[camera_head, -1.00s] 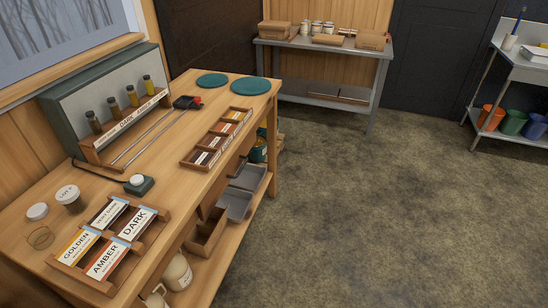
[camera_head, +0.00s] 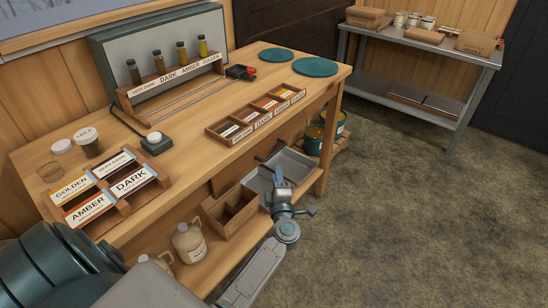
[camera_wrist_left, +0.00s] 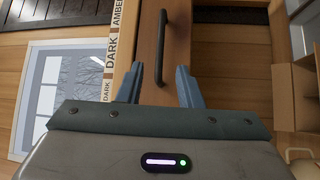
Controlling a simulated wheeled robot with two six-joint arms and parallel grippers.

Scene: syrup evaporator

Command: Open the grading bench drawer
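The grading bench (camera_head: 185,130) stands at the left in the head view. Its drawer front (camera_wrist_left: 180,38) shows in the left wrist view as a wooden panel with a black bar handle (camera_wrist_left: 162,45). The drawer looks shut. My left gripper (camera_head: 280,174) reaches to the front of the bench in the head view. In the left wrist view the left gripper (camera_wrist_left: 160,88) is open, its blue fingers on either side of the handle's near end. Nothing is clamped; I cannot tell whether a finger touches the handle. My right gripper is not in view.
Label trays (camera_head: 255,115), a sample rack (camera_head: 170,80) and jars (camera_head: 88,142) stand on the bench top. The floor to the right is clear.

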